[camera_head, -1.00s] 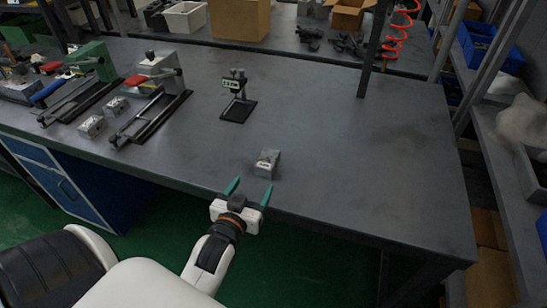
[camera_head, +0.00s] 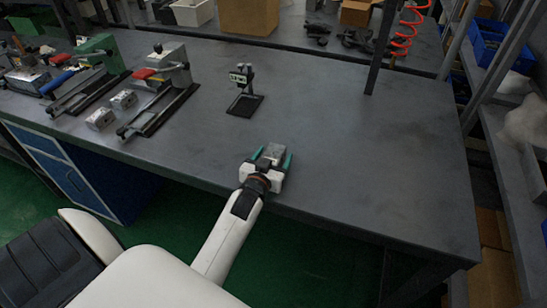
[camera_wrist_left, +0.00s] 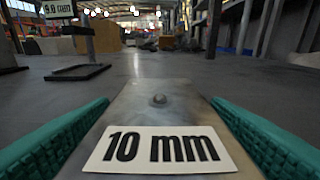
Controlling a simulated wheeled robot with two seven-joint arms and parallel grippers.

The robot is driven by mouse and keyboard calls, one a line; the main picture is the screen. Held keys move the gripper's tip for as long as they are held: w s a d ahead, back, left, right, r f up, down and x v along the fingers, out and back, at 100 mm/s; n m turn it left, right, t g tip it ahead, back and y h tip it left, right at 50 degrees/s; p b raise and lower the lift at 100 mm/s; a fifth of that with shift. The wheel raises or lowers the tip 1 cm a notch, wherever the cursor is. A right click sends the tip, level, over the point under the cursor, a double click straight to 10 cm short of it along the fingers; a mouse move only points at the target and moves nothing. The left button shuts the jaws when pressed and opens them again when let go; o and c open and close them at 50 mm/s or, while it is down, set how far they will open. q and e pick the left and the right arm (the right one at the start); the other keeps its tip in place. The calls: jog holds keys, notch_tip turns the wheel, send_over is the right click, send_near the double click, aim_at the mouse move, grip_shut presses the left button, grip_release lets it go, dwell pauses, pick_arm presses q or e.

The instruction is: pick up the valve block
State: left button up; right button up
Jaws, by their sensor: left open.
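A grey metal valve block (camera_head: 273,151) lies on the dark table near its front edge. In the left wrist view the valve block (camera_wrist_left: 158,105) fills the lower middle and carries a white label reading "10 mm". My left gripper (camera_head: 272,158) is open, with its green fingers on either side of the block. In the left wrist view the fingers of my left gripper (camera_wrist_left: 160,135) flank the block closely; I cannot tell whether they touch it. My right gripper is not in view.
A small stand with a display (camera_head: 243,90) is on the table behind the block. Two more grey blocks (camera_head: 100,119) (camera_head: 124,99) lie at the left beside clamp-like fixtures (camera_head: 160,100). The table (camera_head: 380,170) is clear to the right.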

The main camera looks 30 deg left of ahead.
aim_at(273, 153)
pick_arm(q)
jog(key=c, duration=1.3)
jog(key=shift+r, duration=0.1)
jog(key=shift+c, duration=0.2)
jog(key=shift+r, duration=0.1)
jog(key=shift+r, duration=0.35)
notch_tip(273, 153, up, 9)
jog(key=shift+r+p, duration=0.1)
jog(key=shift+p, duration=0.45)
jog(key=s+d+m+h+p, duration=0.1)
jog(key=s+d+m+h, duration=0.1)
jog(key=s+d, duration=1.1)
jog(key=s+h, duration=0.1)
jog(key=s, duration=0.1)
jog(key=shift+s+d+r+m+t+h, duration=0.25)
jog(key=shift+s+d+m+t+h, duration=0.05)
jog(key=shift+s, duration=0.1)
